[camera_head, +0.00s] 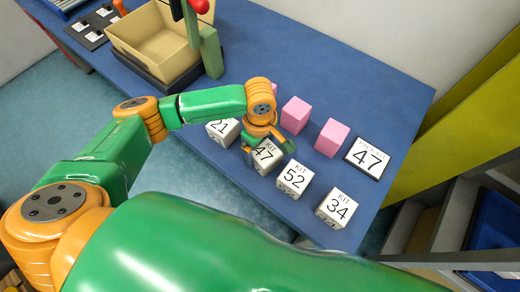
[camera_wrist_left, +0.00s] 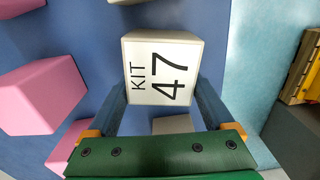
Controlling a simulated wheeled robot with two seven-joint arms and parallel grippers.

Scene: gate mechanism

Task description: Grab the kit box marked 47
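The kit box marked 47 (camera_head: 266,157) is a white cube on the blue table, in the row of kit boxes. It also shows in the left wrist view (camera_wrist_left: 162,72), its "KIT 47" face turned toward the camera. My left gripper (camera_head: 268,146) is over this box, with one finger on each side of it. In the left wrist view the fingers (camera_wrist_left: 162,98) flank the box with what look like narrow gaps. The gripper looks open; contact cannot be seen clearly. My right gripper is not in view.
Kit boxes 21 (camera_head: 222,130), 52 (camera_head: 294,178) and 34 (camera_head: 337,208) stand close on either side. Pink blocks (camera_head: 331,138) and a plate reading 47 (camera_head: 367,158) are behind the row. A tan bin (camera_head: 150,50) with a green post (camera_head: 211,52) stands at the upper left.

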